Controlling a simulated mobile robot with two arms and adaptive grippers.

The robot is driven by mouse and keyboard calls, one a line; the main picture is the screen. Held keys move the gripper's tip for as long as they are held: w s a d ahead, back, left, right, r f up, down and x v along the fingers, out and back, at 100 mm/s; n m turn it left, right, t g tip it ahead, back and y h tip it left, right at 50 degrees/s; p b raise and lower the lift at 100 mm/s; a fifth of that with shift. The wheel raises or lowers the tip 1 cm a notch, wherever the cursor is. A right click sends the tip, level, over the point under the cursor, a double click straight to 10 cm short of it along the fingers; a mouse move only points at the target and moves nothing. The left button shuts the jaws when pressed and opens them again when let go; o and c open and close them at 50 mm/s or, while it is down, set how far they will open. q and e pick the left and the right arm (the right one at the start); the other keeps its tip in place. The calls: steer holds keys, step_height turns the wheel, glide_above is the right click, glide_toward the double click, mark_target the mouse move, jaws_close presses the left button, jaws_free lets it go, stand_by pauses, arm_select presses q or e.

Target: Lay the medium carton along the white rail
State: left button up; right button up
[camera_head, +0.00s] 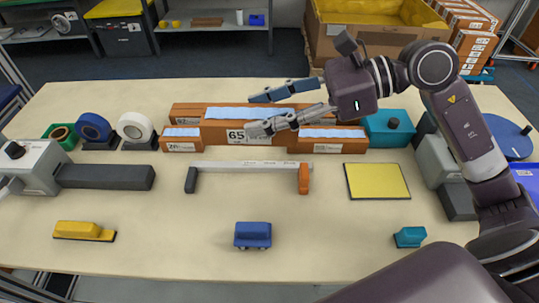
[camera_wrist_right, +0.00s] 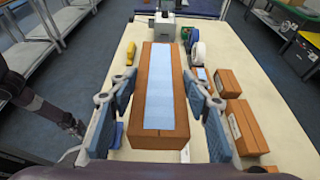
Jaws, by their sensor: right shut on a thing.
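The medium carton (camera_head: 222,130), orange-brown with a pale blue strip on top and a number like 65 on its front, lies lengthwise left to right. My right gripper (camera_head: 285,107) is shut on it, one finger on the far side and one on the near side. The wrist view shows the carton (camera_wrist_right: 182,120) between both blue finger pads of my right gripper (camera_wrist_right: 158,112). It looks raised, but its underside is hidden. The white rail (camera_head: 245,167) stands nearer the front, with a dark end block and an orange end block. My left gripper is out of view.
Other cartons stand beside and behind: left (camera_head: 180,145), right (camera_head: 327,146), back left (camera_head: 187,121). A yellow pad (camera_head: 377,181) lies right of the rail. A grey device (camera_head: 40,168) stands left.

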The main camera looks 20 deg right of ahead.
steer(key=shift+r, duration=0.1)
steer(key=p, duration=0.1)
glide_above(266, 195)
step_height(266, 195, down, 20)
steer(key=shift+r, duration=0.1)
stand_by(0.4)
steer(key=o, duration=1.5)
steer(key=shift+f, duration=0.2)
